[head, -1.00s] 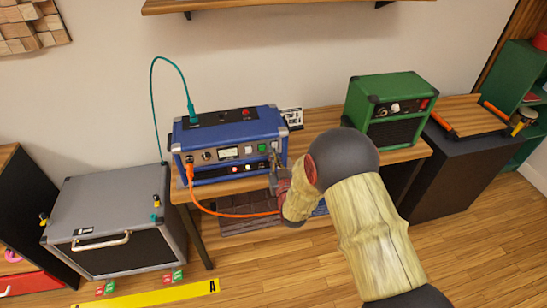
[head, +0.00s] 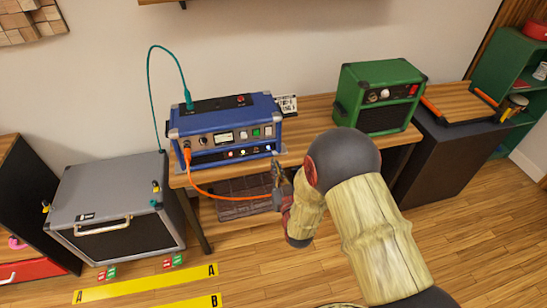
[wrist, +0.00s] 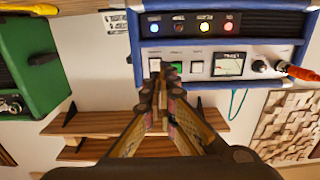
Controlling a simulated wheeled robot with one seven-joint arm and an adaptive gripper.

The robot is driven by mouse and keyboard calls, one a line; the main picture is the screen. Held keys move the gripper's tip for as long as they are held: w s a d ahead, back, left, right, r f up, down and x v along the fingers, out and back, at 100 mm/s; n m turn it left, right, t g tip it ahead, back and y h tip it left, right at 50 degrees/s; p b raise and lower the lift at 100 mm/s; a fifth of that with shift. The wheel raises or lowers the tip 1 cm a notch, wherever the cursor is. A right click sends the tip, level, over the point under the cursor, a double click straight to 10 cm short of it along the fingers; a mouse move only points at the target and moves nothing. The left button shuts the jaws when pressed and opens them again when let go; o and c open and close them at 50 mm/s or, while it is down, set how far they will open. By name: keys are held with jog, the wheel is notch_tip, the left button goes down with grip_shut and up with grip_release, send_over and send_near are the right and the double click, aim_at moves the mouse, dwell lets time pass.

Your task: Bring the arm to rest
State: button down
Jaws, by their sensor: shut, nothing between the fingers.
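My gripper (head: 279,178) is shut and empty. In the head view it hangs in front of the wooden table, just below the front right of the blue amp (head: 226,131). In the wrist view its closed fingers (wrist: 162,92) point at the amp's front panel (wrist: 190,65), which appears upside down, with lit lamps, square buttons and a meter. I cannot tell the exact gap between fingertips and panel. My arm reaches in from the lower right and hides part of the table's front edge.
An orange cable (head: 228,196) runs from the amp's front and droops towards my gripper. A teal cable (head: 149,90) arches to the grey cabinet (head: 115,205) at left. A green amp (head: 378,93) stands on the table's right. The floor (head: 270,262) in front is open.

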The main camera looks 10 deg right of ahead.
jog(key=shift+s, duration=0.3)
jog(key=shift+f, duration=0.15)
jog(key=s+f+g, duration=0.4)
jog(key=f+g, duration=0.1)
jog(key=f, duration=0.7)
jog(key=s+g, duration=0.6)
jog(key=s, duration=0.2)
jog(key=s+r+g, duration=0.5)
jog(key=s+r, duration=1.4)
jog(key=r, duration=0.4)
notch_tip(320, 180, up, 12)
jog(key=s+d+t, duration=0.1)
jog(key=s+t, duration=0.1)
jog(key=t, duration=0.1)
jog(key=shift+d+t, duration=0.15)
jog(key=shift+t, duration=0.25)
